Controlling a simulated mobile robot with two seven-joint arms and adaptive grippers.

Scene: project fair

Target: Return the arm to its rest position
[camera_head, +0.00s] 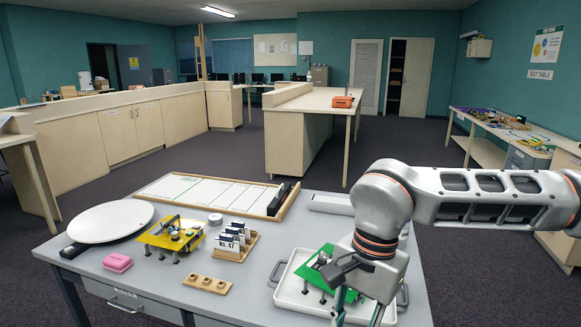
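My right arm comes in from the right edge and bends down over the front right of the grey table (268,262). My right gripper (358,312) points down above the white tray (290,299). Its two fingers look apart, and I see nothing held between them. A green board on short legs (311,274) sits in the tray just left of the gripper, and the gripper partly covers it. I cannot tell whether the fingers touch the board or tray. My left arm and gripper are not in view.
On the table stand a white round plate (110,221), a yellow board (162,238), a pink block (117,262), a wooden card holder (231,255), a wooden block with knobs (206,285) and a long framed board (199,191). Open floor lies behind the table.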

